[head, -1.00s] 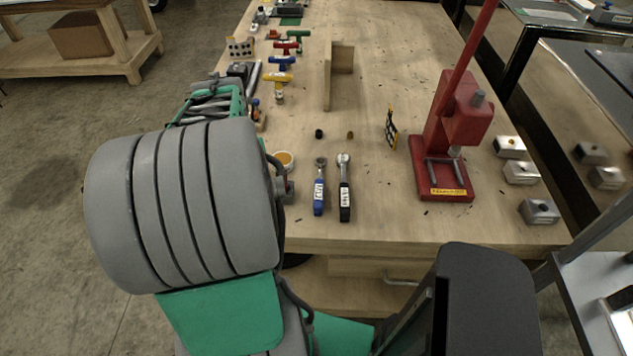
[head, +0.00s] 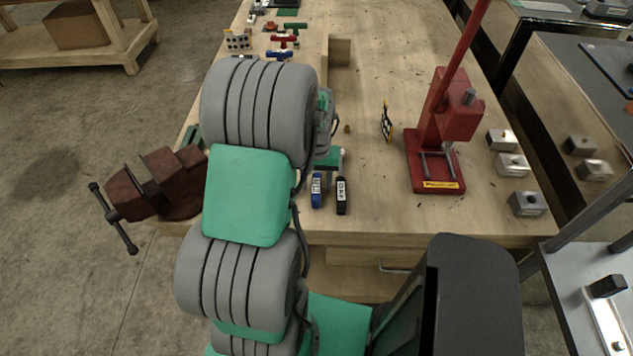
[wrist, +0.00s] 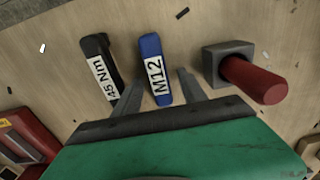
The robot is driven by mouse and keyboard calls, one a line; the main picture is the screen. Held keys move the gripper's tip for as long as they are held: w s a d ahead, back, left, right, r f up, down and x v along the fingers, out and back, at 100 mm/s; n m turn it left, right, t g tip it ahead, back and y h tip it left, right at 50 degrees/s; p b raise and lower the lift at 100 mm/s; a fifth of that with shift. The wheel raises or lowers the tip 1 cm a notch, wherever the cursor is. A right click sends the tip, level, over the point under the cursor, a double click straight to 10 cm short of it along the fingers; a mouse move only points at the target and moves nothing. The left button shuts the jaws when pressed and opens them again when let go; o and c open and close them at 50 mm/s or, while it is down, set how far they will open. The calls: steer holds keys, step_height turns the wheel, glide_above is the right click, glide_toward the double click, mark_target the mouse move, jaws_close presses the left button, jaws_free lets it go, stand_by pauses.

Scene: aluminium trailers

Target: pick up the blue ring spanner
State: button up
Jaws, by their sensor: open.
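The blue ring spanner (head: 317,190) lies on the wooden bench near its front edge. In the head view my arm hides its far end. In the wrist view its blue handle (wrist: 151,58) with a white M12 label shows, its ring end hidden by my gripper. My gripper (wrist: 160,90) is open above the bench, with one finger to each side of the blue handle. I cannot tell how far above the handle the fingertips are. A black-handled tool (head: 341,197) labelled 45 Nm (wrist: 104,72) lies close beside the spanner, just outside one finger.
A grey block with a red round handle (wrist: 255,80) stands on the other side of the spanner. A red press (head: 435,160) stands to the right, and a brown-red vise (head: 160,185) at the bench's left edge. Bare bench lies between the black tool and the press.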

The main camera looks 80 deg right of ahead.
steer(key=shift+c, duration=0.6)
jaws_close()
stand_by(0.8)
